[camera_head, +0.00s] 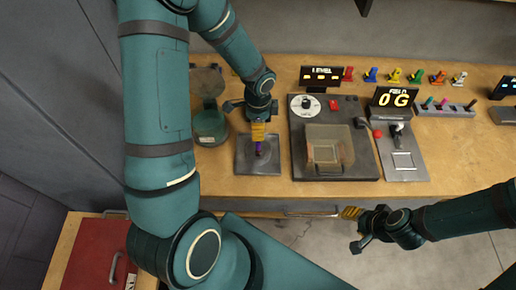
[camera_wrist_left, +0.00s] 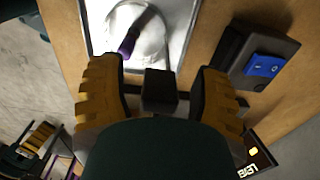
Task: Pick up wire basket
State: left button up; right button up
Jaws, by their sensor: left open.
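I cannot clearly make out a wire basket. A small tan framed shape (camera_head: 325,153) shows inside the clear box on the dark machine; I cannot tell if it is the basket. My left gripper (camera_head: 258,132) points down above a square metal tray (camera_head: 248,168) on the bench. A purple-handled item (camera_wrist_left: 129,43) with a pale rounded part lies in the tray, beyond the fingertips. My right gripper (camera_head: 351,212) is off the bench's front edge; its jaw state is unclear.
The dark machine (camera_head: 298,150) stands right of the tray. Several coloured pegs, a display and a peg rack (camera_head: 444,107) line the back and right.

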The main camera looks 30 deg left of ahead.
pick_arm(q)
jog(key=shift+f, duration=0.35)
grip_shut()
dwell(0.4)
